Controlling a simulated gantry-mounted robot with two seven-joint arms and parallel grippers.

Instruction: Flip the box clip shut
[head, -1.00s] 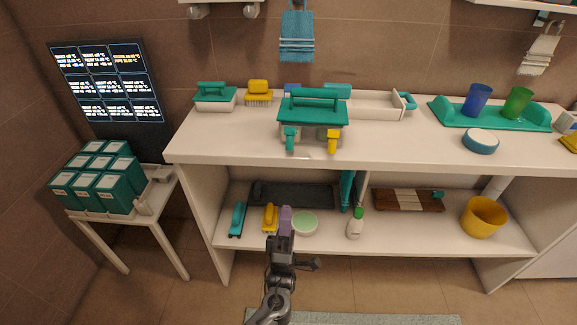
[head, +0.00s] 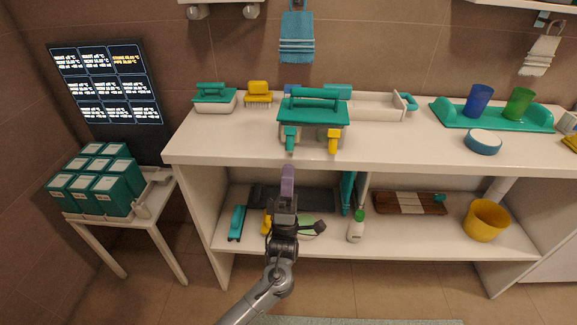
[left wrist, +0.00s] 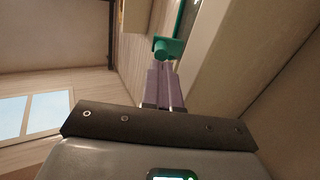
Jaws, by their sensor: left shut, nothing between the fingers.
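The box (head: 312,130) stands near the front edge of the counter, with a teal handled lid (head: 313,107) on it. A teal clip (head: 290,139) shows at its front left and a yellow clip (head: 333,141) at its front right. I cannot tell how far either clip is turned. My left gripper (head: 288,170) is shut and empty, its purple fingers pointing up, below the teal clip. In the left wrist view the fingertips (left wrist: 162,68) lie just short of the teal clip (left wrist: 168,48); I cannot tell whether they touch. My right gripper is not in view.
The counter's front edge (head: 380,154) is close to my left fingers. A lower shelf (head: 395,232) holds a bottle (head: 356,226), a yellow pot (head: 486,219) and other items. A smaller teal-lidded box (head: 214,98) and a yellow brush (head: 258,93) stand behind left.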

